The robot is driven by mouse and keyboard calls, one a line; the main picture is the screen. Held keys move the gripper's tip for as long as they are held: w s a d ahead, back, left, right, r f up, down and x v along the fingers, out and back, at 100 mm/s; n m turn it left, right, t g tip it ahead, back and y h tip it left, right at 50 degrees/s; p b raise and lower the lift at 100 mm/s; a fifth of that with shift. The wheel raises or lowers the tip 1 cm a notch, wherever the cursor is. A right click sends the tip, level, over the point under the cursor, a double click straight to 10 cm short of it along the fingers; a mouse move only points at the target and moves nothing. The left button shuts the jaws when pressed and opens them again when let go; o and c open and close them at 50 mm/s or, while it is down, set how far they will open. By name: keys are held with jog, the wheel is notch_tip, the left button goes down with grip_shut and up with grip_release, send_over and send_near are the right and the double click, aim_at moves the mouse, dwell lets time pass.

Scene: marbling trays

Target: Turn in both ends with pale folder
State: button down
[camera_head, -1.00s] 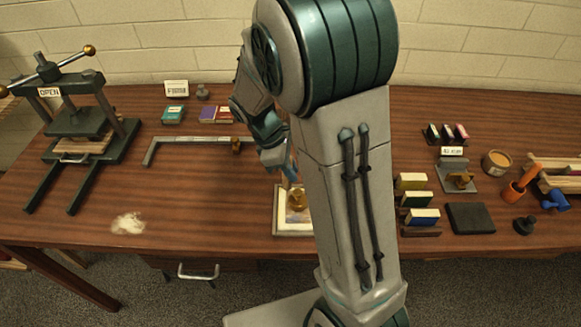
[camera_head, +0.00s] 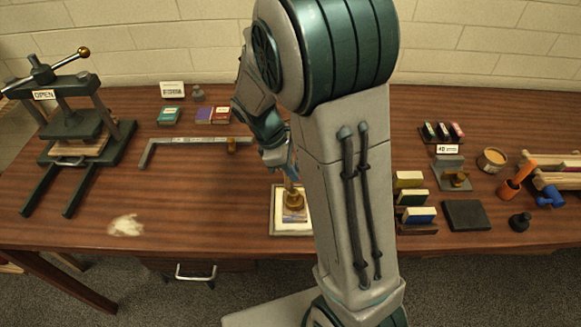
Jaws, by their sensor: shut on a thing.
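My gripper (camera_head: 285,170) is above the middle of the bench, partly hidden by my own arm. It is shut on a thin pale tool, likely the pale folder (camera_head: 289,183), of which only a short piece shows. Below it is a pale framed board (camera_head: 280,229) with a white sheet and a small dark-blue piece on it. I cannot tell whether the tip touches anything. The right part of the board is hidden behind my arm.
A press (camera_head: 70,125) marked OPEN stands at left. A metal square (camera_head: 185,140) lies behind the board, near small books (camera_head: 205,115). At right are coloured blocks (camera_head: 415,215), a dark slab (camera_head: 466,215) and an orange holder (camera_head: 512,188). The front left is mostly clear.

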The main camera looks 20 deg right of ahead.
jog(key=shift+s+d, duration=0.1)
jog(key=shift+d, duration=0.15)
jog(key=shift+d, duration=0.15)
jog(key=shift+s+d, duration=0.15)
jog(key=shift+d, duration=0.1)
jog(key=shift+d, duration=0.1)
dwell(0.6)
jog(key=shift+s+d, duration=0.1)
jog(key=shift+d, duration=0.2)
jog(key=shift+s+d, duration=0.15)
jog(key=shift+d, duration=0.3)
jog(key=shift+d, duration=0.1)
dwell(0.4)
